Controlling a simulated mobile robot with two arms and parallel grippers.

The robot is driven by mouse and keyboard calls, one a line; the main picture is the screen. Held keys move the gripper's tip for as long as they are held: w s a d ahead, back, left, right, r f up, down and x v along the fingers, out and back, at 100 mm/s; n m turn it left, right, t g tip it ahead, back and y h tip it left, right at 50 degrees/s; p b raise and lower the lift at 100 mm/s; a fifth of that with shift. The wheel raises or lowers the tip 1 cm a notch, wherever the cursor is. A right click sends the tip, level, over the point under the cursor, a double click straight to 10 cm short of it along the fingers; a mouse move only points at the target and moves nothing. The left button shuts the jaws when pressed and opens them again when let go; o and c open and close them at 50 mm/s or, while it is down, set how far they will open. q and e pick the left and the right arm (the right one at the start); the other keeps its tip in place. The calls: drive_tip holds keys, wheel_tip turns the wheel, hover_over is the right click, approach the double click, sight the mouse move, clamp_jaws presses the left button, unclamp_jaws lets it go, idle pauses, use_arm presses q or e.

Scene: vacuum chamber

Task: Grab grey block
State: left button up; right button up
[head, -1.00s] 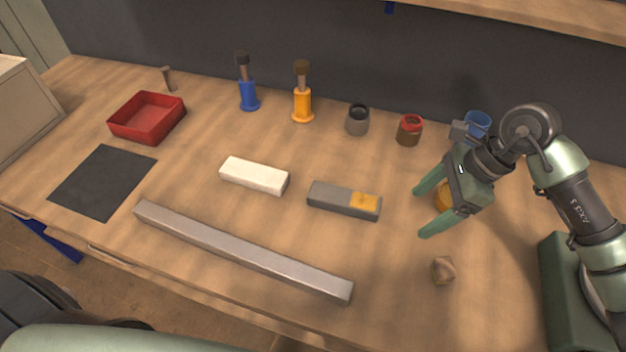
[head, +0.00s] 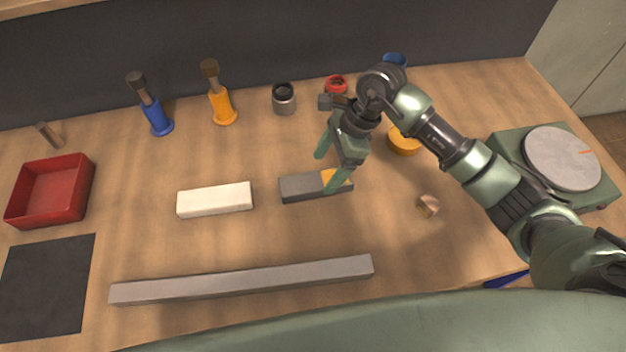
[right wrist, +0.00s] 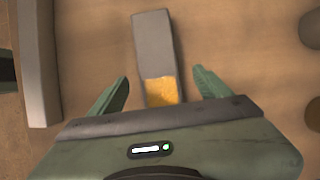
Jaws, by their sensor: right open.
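The grey block (head: 302,187) lies flat on the workbench, with a yellow-orange patch on its right end. In the right wrist view the grey block (right wrist: 153,47) runs away from the gripper, its patched end nearest. My right gripper (head: 328,172) is open and empty over the patched end, and one finger hides part of the patch. In the right wrist view the fingertips of the right gripper (right wrist: 162,84) stand on either side of the block's patched end, with gaps on both sides. I cannot tell its exact height above the block. My left gripper is not in view.
A white block (head: 214,200) lies left of the grey block, and a long grey bar (head: 240,281) lies in front. A small brown stone (head: 428,206) and an orange round item (head: 405,142) are to the right. Bottles and jars stand behind. A red tray (head: 48,192) is far left.

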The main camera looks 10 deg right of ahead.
sight(318, 179)
drive_tip(key=x, duration=0.2)
drive_tip(key=p+x, duration=0.1)
drive_tip(key=shift+s+a+f, duration=0.2)
drive_tip(key=shift+a+f, duration=0.05)
drive_tip(key=shift+w+a+f, duration=0.1)
drive_tip(key=shift+f, duration=0.35)
drive_tip(key=shift+r, duration=0.1)
clamp_jaws()
